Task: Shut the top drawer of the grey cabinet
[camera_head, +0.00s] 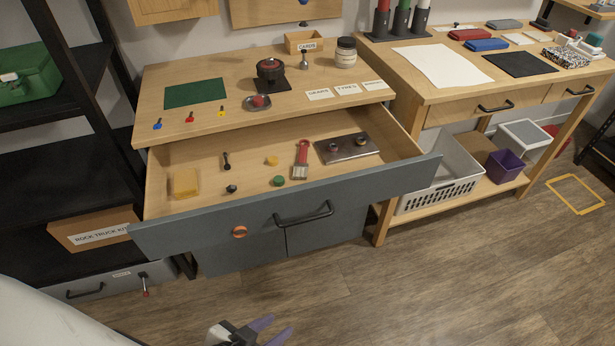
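The grey cabinet's top drawer (365,190) is pulled far out below the wooden top. Its grey front has a black bar handle (304,215) and an orange round piece (239,232) on it. Inside lie a yellow sponge (185,183), a red-handled brush (301,160), a metal plate (347,148) and several small parts. My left gripper (280,325) is at the bottom edge, over the floor and in front of the drawer, touching nothing. Its two purple fingers are apart and empty. My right gripper is not in view.
A workbench (445,91) stands to the right, with a white basket (447,180) and a purple bin (504,166) on its lower shelf. A dark shelf rack with a cardboard box (92,229) stands left. The floor (430,280) in front is clear.

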